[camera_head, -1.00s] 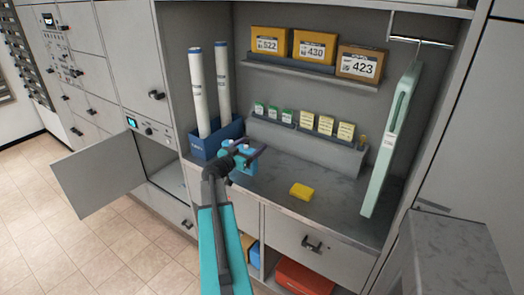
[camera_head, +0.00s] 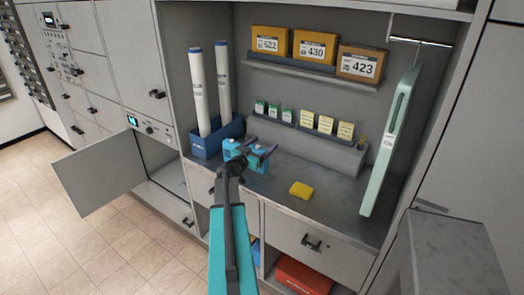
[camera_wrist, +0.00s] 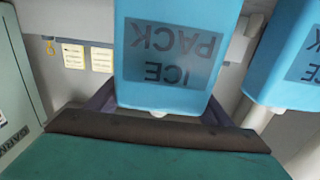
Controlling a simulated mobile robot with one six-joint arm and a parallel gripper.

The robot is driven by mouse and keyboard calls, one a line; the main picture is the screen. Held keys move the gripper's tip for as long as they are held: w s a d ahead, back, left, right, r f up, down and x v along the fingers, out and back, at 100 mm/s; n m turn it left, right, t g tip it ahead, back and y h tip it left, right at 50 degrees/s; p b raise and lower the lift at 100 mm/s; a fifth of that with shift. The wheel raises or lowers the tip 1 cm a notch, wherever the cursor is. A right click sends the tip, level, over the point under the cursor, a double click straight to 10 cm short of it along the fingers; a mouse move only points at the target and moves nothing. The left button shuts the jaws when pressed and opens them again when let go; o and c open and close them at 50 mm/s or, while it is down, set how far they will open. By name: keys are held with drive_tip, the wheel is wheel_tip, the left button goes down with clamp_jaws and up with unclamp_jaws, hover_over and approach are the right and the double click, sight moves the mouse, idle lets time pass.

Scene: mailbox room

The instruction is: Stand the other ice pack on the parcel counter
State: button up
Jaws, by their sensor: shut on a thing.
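My gripper (camera_head: 262,151) is shut on a blue ice pack (camera_head: 259,163) over the left part of the parcel counter (camera_head: 335,212). In the wrist view this ice pack (camera_wrist: 170,45) sits between the fingers, its "ICE PACK" label upside down in the picture. The other blue ice pack (camera_head: 232,149) stands just left of it, by the blue bin. In the wrist view that second ice pack (camera_wrist: 285,55) is at the right, with a gap between the two. I cannot tell whether the held pack touches the counter.
A blue bin with white tubes (camera_head: 205,143) stands at the left. A yellow block (camera_head: 301,190) lies on the counter, with free room around it. A stepped card rack (camera_head: 310,138) is behind. A pale green garment bag (camera_head: 390,140) hangs at the right. A cabinet door (camera_head: 100,175) stands open.

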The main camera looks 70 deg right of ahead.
drive_tip(key=shift+f, duration=1.1)
drive_tip(key=o, duration=1.7)
drive_tip(key=shift+b+v, duration=1)
drive_tip(key=shift+v, duration=5)
